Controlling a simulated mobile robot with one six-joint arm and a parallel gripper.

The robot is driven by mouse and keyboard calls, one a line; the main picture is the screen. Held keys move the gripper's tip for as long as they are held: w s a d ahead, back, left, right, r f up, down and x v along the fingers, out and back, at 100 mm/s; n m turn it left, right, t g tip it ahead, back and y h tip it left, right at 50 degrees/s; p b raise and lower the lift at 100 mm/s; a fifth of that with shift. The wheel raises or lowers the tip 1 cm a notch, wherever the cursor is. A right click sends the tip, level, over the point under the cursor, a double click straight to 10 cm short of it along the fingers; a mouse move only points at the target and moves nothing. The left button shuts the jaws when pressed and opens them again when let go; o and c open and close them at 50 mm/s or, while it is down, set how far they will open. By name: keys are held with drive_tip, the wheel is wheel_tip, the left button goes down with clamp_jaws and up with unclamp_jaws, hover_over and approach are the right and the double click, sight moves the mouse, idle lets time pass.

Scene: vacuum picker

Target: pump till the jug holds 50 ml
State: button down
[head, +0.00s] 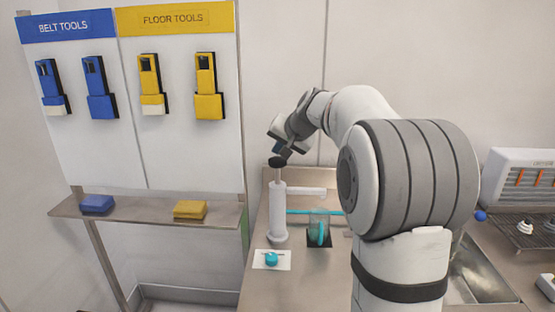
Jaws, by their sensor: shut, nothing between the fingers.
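A white pump (279,215) stands upright on the steel counter, with a black knob (277,162) on top of its rod and a spout reaching right. The clear jug (319,228) sits on a black square mat to the right of the pump, below the spout. Teal shows in the jug, but its level and any scale marks are too small to read. My gripper (283,152) is shut and empty, pointing down right at the knob. Whether it touches the knob I cannot tell. My arm hides the counter to the right of the jug.
A teal piece (271,258) lies on a white card in front of the pump. A shelf (140,211) with blue and yellow sponges and a tool board (180,100) are at left. A sink (478,275) and rack (525,230) are at right.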

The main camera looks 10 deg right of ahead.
drive_tip(key=shift+r, duration=0.1)
wheel_tip(320, 180, up, 5)
drive_tip(key=p, duration=0.3)
drive_tip(key=shift+p, duration=0.4)
idle(2.1)
drive_tip(key=s+a+f+n+g+h, duration=0.1)
drive_tip(key=s+f, duration=0.4)
drive_tip(key=s, duration=0.7)
drive_tip(key=s+a+f+n+g+h, duration=0.1)
drive_tip(key=s+f, duration=0.4)
drive_tip(key=s, duration=0.8)
drive_tip(key=s+a+f+n+g, duration=0.3)
drive_tip(key=s+f, duration=0.3)
drive_tip(key=s, duration=0.7)
drive_tip(key=shift+s+g+h, duration=0.15)
drive_tip(key=shift+g+h, duration=0.25)
drive_tip(key=shift+d, duration=0.1)
